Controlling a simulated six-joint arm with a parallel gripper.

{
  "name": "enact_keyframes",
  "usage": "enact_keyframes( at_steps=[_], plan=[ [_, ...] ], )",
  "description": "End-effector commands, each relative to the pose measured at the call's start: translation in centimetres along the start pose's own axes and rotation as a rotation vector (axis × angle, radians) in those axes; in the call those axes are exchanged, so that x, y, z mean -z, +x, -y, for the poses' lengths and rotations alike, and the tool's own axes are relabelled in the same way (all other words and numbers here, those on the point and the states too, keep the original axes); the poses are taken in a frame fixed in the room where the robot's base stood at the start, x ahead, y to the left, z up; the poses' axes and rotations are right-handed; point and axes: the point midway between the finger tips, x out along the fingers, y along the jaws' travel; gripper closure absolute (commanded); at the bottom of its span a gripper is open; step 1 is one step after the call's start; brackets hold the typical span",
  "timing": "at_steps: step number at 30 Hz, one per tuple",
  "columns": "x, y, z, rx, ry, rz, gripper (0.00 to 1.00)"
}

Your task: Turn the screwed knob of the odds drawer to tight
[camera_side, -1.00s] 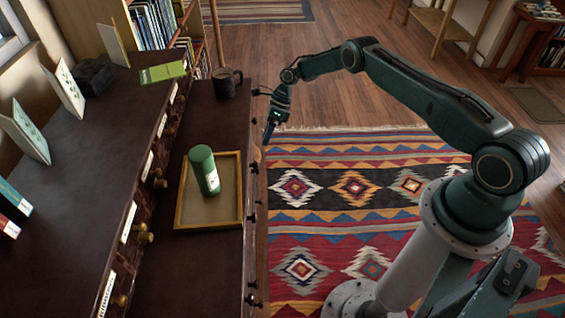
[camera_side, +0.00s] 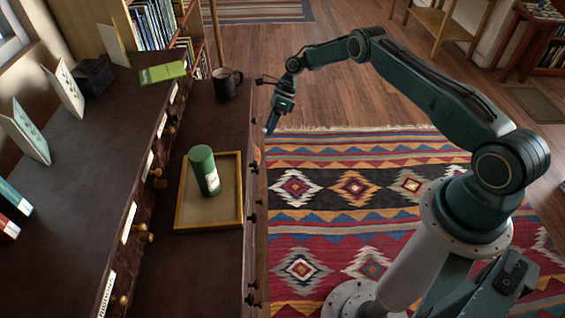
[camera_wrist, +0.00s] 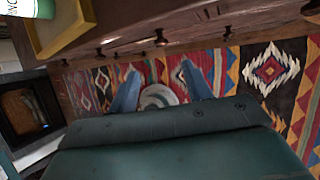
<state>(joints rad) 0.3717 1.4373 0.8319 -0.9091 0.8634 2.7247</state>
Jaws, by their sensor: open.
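My gripper (camera_side: 271,126) hangs over the floor just right of the long dark cabinet, its blue fingers pointing down. In the wrist view the fingers (camera_wrist: 157,78) are spread apart with nothing between them. Small dark knobs line the cabinet's lower front edge, one (camera_side: 252,218) near the tray; in the wrist view a knob (camera_wrist: 160,38) shows beyond the fingers, apart from them. Brass knobs, such as one (camera_side: 158,181), sit on the raised labelled drawers at left. I cannot tell which drawer is the odds drawer; a label (camera_side: 107,295) has lettering too small to read surely.
A tray (camera_side: 238,221) holds an upright green can (camera_side: 203,170) on the lower cabinet top. A dark mug (camera_side: 226,84) stands behind it near the edge. A green book (camera_side: 163,72) lies on the upper top. A patterned rug (camera_side: 340,165) covers open floor.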

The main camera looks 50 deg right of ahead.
Motion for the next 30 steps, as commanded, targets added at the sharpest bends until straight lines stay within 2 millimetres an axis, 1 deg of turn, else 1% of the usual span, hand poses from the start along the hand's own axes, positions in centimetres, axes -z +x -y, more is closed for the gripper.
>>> enact_keyframes(
  at_steps=[5,14,30],
  plan=[
    [-0.1,0.4,-0.3,0.001,-0.137,0.033,0.51],
    [-0.2,1.4,-0.9,0.033,-0.481,0.108,0.51],
    [-0.1,2.6,-1.9,0.171,-1.081,0.185,0.51]
  ],
)
